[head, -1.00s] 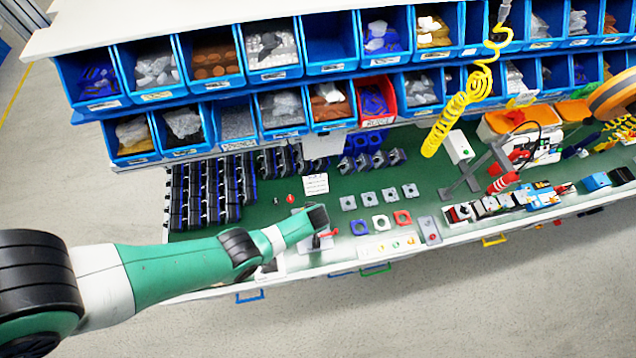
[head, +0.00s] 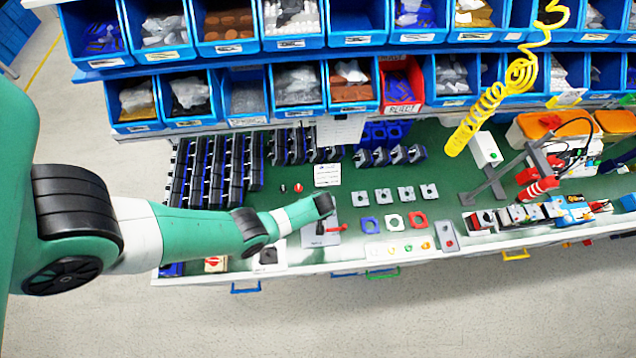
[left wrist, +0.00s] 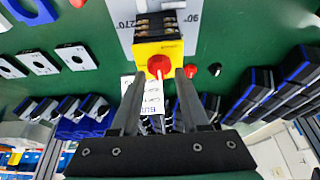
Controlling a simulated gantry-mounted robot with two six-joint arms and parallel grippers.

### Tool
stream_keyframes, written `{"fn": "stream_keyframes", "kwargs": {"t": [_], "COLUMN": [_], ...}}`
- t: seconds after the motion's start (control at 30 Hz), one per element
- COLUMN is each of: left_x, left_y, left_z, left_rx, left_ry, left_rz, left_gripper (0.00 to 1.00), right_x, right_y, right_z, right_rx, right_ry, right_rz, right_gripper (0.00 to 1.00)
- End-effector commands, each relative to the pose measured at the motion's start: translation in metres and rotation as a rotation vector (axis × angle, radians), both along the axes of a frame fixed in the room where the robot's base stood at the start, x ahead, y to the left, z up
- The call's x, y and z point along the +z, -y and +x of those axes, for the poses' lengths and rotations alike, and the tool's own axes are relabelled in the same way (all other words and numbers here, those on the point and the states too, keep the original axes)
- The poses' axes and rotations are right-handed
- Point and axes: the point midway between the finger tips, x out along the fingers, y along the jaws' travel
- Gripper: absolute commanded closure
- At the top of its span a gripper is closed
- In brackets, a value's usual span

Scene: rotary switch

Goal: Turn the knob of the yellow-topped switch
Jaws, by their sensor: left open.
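The switch has a yellow top (left wrist: 158,50), a dark body and a red knob (left wrist: 158,66). In the left wrist view it sits at upper centre against a pale plate marked 270° and 90°. My left gripper (left wrist: 160,76) is open, with one dark fingertip on each side of the knob's lower part. I cannot tell whether the fingers touch it. In the head view my left arm reaches from the left to the plate (head: 318,240) near the bench's front edge. A red part (head: 334,228) shows there; the wrist hides most of the switch. My right gripper is not in view.
Small red (left wrist: 190,71) and black (left wrist: 215,69) round parts lie beside the switch. On the green bench, square grey parts (head: 382,196) and coloured rings (head: 417,219) lie to the right. Racks of dark parts (head: 215,170) and blue bins (head: 297,85) stand behind.

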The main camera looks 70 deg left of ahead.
Motion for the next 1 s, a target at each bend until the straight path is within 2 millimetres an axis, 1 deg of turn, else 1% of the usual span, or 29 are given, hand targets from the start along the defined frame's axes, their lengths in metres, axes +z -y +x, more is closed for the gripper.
{"fn": "stream_keyframes", "kwargs": {"t": [0.17,0.2,0.27,0.4,0.43,0.77,1.0], "left_x": [0.001,0.001,0.001,0.001,0.0009,0.0009,0.0009], "left_y": [-0.0001,0.0,0.0,0.0,0.0001,0.0,-0.0003], "left_z": [0.0,0.0,0.0,0.0,0.0,-0.0002,-0.0018], "left_rx": [0.0,0.0,0.0,0.0,0.0,-0.002,-0.051], "left_ry": [0.0,0.0,0.0,0.0,0.0,0.0,-0.002], "left_rz": [0.0,0.0,0.0,0.0,0.0,0.0,0.0], "left_gripper": [0.55,0.62,0.73,0.98,1.0,1.0,1.0], "right_x": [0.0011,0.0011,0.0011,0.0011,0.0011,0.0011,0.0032], "right_y": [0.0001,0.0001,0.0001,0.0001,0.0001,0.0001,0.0], "right_z": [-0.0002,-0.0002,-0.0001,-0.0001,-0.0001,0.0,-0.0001], "right_rx": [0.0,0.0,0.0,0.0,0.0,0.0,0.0], "right_ry": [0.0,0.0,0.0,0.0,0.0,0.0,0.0], "right_rz": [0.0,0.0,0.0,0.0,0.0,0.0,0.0], "right_gripper": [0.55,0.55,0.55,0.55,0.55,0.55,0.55]}}
